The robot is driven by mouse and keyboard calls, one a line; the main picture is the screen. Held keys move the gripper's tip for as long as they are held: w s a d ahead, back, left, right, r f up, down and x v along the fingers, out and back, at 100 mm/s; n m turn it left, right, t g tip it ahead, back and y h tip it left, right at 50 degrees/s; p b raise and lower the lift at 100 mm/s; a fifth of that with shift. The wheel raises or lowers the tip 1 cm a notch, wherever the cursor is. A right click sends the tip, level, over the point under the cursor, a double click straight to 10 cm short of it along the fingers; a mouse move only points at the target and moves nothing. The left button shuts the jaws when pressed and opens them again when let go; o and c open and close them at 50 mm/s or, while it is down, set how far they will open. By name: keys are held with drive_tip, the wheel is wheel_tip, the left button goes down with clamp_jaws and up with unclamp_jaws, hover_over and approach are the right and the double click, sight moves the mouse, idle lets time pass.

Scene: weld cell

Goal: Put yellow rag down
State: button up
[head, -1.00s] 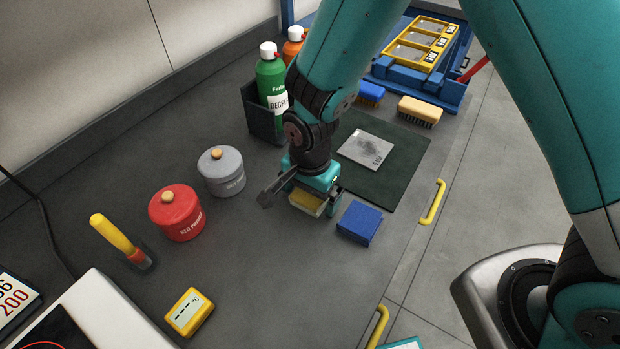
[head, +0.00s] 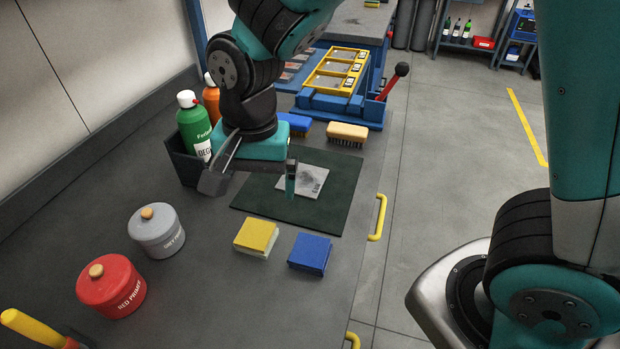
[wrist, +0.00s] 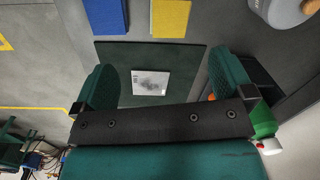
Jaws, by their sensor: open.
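The yellow rag (head: 256,237) is a folded square pad lying flat on the grey bench, left of the blue rag (head: 310,252), with a small gap between them. It also shows at the top of the wrist view (wrist: 171,17), beside the blue rag (wrist: 106,16). My gripper (head: 255,178) is above the bench behind the yellow rag, over the dark green mat (head: 337,208). In the wrist view its two fingers (wrist: 160,90) are wide apart with nothing between them. A metal plate (head: 302,181) lies on the mat below.
A grey pot (head: 156,231) and a red pot (head: 111,286) stand to the left. A holder (head: 185,160) with a green bottle (head: 193,125) and an orange bottle (head: 211,98) is at the gripper's left. Two brushes, one tan (head: 347,133), lie behind the mat. Bench front of the rags is clear.

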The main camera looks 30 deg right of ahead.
drive_tip(key=s+d+r+n+y, duration=0.3)
drive_tip(key=s+d+r+n, duration=0.2)
drive_tip(key=s+r+n, duration=0.3)
drive_tip(key=s+n, duration=0.4)
drive_tip(key=n, duration=0.1)
drive_tip(key=shift+s+r, duration=0.35)
drive_tip(key=shift+s, duration=0.05)
